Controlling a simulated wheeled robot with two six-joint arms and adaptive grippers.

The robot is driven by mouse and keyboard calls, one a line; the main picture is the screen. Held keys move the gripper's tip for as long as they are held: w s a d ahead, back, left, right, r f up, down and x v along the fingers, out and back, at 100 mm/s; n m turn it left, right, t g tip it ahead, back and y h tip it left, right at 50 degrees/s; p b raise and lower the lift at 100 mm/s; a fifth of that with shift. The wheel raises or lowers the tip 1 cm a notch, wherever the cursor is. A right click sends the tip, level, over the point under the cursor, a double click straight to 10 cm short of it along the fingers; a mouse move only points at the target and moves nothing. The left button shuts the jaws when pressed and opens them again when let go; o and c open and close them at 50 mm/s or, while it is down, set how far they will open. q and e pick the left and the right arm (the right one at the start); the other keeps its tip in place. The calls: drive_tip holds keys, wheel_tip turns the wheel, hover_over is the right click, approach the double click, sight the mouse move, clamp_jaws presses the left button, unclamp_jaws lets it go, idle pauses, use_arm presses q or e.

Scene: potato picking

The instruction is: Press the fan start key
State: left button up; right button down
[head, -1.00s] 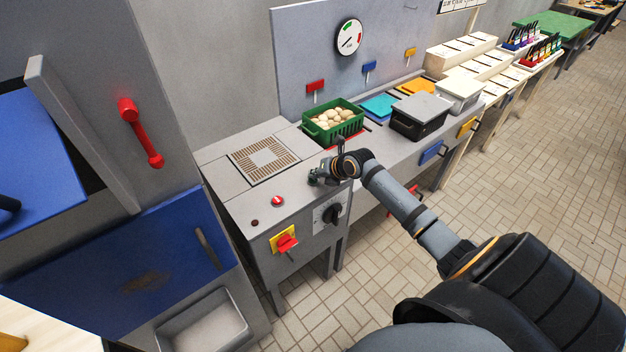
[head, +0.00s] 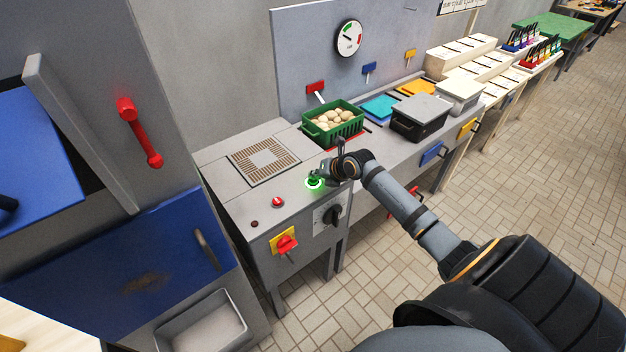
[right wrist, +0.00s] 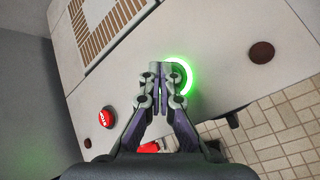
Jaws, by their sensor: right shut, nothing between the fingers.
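The fan start key (head: 314,183) is a round key with a green ring, on the top of the grey cabinet near its right front corner. The ring glows bright green. In the right wrist view the glowing key (right wrist: 186,78) is partly hidden behind my fingertips. My right gripper (head: 329,172) is shut and empty, with its tips at the key. It also shows in the right wrist view (right wrist: 159,68), where the tips overlap the key's left part. I cannot tell whether they touch it. My left gripper is not in view.
A red stop button (head: 277,202) sits left of the key, with a small dark red cap (head: 255,223) beyond it. A vent grille (head: 263,159) lies behind. A yellow and red switch (head: 286,244) and a black knob (head: 332,214) are on the front. A green potato crate (head: 333,124) stands behind the arm.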

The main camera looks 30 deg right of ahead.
sight(315, 181)
drive_tip(key=shift+r, duration=0.6)
drive_tip(key=shift+r+p, duration=1.8)
drive_tip(key=shift+r, duration=0.75)
drive_tip(key=shift+f, duration=0.1)
